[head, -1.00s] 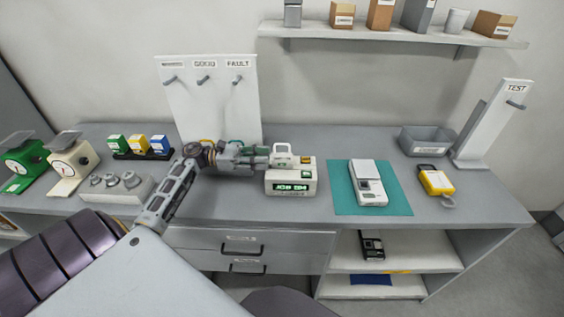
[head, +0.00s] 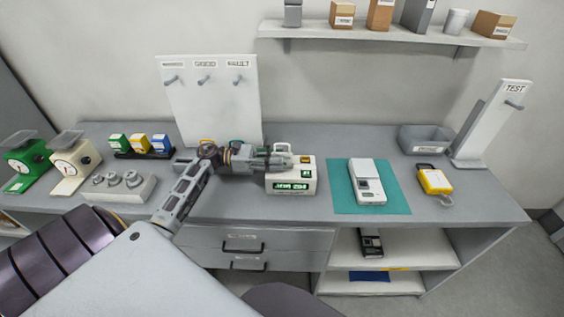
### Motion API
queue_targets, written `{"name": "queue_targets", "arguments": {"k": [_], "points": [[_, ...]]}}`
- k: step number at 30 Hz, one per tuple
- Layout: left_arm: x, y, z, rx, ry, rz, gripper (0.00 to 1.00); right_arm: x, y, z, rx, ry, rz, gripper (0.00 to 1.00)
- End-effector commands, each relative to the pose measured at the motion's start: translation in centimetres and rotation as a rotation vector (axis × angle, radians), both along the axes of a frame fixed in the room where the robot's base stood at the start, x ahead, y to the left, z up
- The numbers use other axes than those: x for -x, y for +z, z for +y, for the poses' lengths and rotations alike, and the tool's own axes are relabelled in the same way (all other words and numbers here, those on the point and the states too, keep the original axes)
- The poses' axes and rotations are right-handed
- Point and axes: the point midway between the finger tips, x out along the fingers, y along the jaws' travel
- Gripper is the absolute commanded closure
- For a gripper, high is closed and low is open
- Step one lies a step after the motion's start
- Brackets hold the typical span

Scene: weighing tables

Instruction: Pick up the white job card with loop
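A white card with a loop handle (head: 283,147) shows on top of the white box with a green display (head: 290,187), at the middle of the table. My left gripper (head: 287,162) reaches in from the left, level with the card and overlapping its lower part. The fingers hide most of the card's body, and only the loop shows clearly above them. I cannot tell whether the fingers are closed on it. My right gripper is not in view.
A teal mat (head: 343,200) with a white device (head: 366,183) lies right of the box. A white peg board (head: 210,110) stands behind my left arm. Weights (head: 116,181) sit at left.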

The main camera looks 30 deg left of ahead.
Motion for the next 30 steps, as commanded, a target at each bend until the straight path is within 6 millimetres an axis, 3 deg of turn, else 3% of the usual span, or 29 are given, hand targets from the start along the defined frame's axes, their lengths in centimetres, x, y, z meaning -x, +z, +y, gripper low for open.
{"name": "queue_targets", "arguments": {"k": [12, 27, 30], "points": [[-1.8, -0.1, -3.1, 0.001, 0.001, -0.001, 0.68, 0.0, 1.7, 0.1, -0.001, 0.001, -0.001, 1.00], [-1.9, -0.2, -3.2, 0.000, 0.001, 0.000, 0.68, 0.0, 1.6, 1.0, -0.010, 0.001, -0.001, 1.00], [-1.9, -0.2, -3.2, 0.000, 0.001, 0.000, 0.78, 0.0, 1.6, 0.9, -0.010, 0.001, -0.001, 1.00]]}}
